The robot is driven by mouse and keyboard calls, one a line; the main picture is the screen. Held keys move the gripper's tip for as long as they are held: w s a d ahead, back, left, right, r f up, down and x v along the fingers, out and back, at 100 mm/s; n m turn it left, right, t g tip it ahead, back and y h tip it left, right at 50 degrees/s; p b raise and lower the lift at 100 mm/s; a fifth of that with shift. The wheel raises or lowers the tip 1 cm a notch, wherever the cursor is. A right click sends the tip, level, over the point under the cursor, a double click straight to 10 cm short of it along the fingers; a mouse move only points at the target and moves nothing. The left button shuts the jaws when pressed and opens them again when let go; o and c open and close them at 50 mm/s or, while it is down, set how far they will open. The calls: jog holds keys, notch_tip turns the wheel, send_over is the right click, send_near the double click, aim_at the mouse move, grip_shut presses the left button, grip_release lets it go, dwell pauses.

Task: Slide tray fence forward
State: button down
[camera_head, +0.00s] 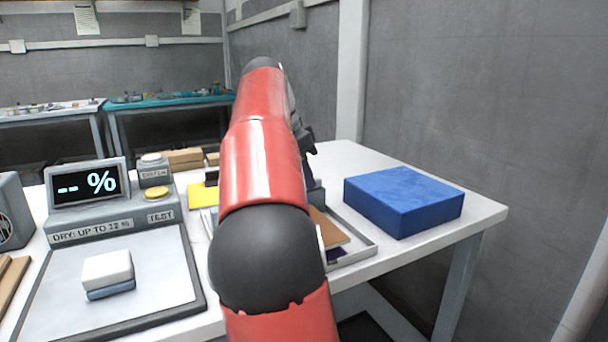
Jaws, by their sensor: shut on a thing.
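A shallow tray with a thin grey rim (362,248) lies on the white table, partly behind my red and black arm. A brown board (330,232) shows inside it, with a small dark purple patch by its near edge. A grey-blue upright piece (317,194) shows just right of my arm at the tray; I cannot tell whether it is the fence. My arm covers the tray's middle. My gripper's fingers are hidden behind the arm, and their contact does not show.
A blue block (402,203) stands right of the tray. At the left are a meter with a display (88,184), a grey pad (150,262) with a white-and-blue block (108,272), a yellow piece (202,195) and wooden blocks (185,158). The table's right corner is clear.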

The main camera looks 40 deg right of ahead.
jog(key=c, duration=1.4)
grip_release()
jog(key=shift+r, duration=0.1)
jog(key=p+v, duration=0.2)
jog(key=v, duration=0.5)
jog(key=shift+a+r, duration=0.2)
jog(key=shift+r, duration=0.05)
